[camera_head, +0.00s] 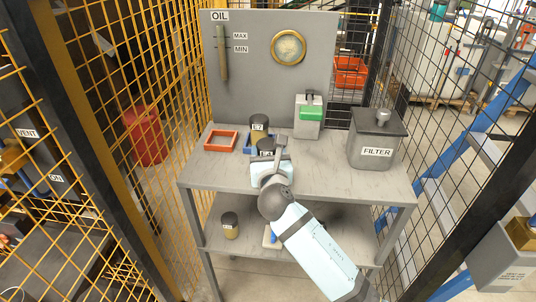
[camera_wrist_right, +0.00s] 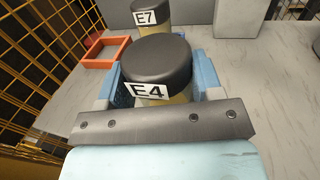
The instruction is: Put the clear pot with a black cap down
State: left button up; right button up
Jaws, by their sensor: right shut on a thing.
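My right gripper (camera_wrist_right: 160,85) is shut on a clear pot with a black cap, labelled E4 (camera_wrist_right: 157,65); its fingers sit on either side of it. In the head view the E4 pot's dark cap (camera_head: 266,145) shows above the grey table (camera_head: 330,165), partly hidden by my wrist. The pot looks upright with yellowish contents. I cannot tell whether its base touches the table. A similar pot labelled E7 (camera_head: 258,122) stands just behind it, by a blue square frame (camera_head: 247,143). An empty red square frame (camera_head: 221,140) lies to the left. My left gripper is not in view.
A grey FILTER box (camera_head: 375,143) stands at the table's right end. A white container with a green part (camera_head: 309,116) stands at the back. Another black-capped pot (camera_head: 230,225) is on the lower shelf. An upright OIL panel (camera_head: 255,60) backs the table.

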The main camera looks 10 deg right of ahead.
jog(key=shift+f, duration=0.1)
jog(key=o, duration=1)
jog(key=shift+o, duration=0.2)
